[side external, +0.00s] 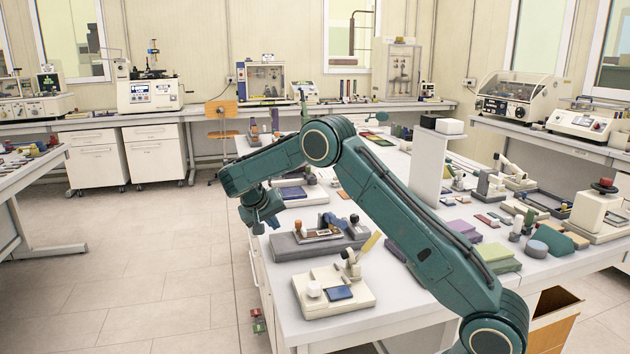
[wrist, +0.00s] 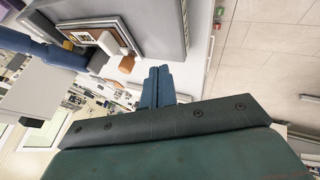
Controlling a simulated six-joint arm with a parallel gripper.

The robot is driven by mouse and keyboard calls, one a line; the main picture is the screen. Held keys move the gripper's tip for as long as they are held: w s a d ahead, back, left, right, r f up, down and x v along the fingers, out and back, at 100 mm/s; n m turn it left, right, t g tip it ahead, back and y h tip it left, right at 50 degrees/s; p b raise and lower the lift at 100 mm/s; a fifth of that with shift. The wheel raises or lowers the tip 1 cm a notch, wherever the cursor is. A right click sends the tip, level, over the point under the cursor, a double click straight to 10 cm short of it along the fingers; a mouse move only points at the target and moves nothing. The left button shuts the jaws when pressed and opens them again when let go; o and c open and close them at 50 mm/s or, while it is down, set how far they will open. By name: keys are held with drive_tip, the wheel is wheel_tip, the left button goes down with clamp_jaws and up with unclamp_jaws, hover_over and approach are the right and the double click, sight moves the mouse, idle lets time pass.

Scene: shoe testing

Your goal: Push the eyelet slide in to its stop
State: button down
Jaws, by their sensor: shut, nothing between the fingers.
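My gripper (side external: 262,222) is shut and empty, pointing down near the table's left edge, just left of a grey-based fixture (side external: 285,247). In the wrist view its blue fingers (wrist: 158,75) lie together. The fixture carries a metal-framed plate with a brown insert (side external: 318,236), an orange-brown block (side external: 297,228) and a blue part (side external: 333,220). In the wrist view the framed plate (wrist: 72,30) and orange-brown block (wrist: 127,64) lie up and left of the fingertips, apart from them. I cannot tell for sure which part is the eyelet slide, or its stop.
A cream device with a blue pad (side external: 340,293) stands in front of the fixture. Behind it lies a device with a purple-blue pad (side external: 293,192). A white upright panel (side external: 428,170) and several tools crowd the table's right side. The floor (side external: 130,270) to the left is clear.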

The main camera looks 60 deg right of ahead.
drive_tip(key=v, duration=0.9)
drive_tip(key=shift+r, duration=0.1)
drive_tip(key=x, duration=1)
drive_tip(key=shift+s+d, duration=0.6)
drive_tip(key=shift+d, duration=0.2)
drive_tip(key=shift+s+d, duration=0.55)
drive_tip(key=shift+d, duration=0.25)
drive_tip(key=shift+s+d, duration=0.35)
drive_tip(key=shift+d, duration=0.15)
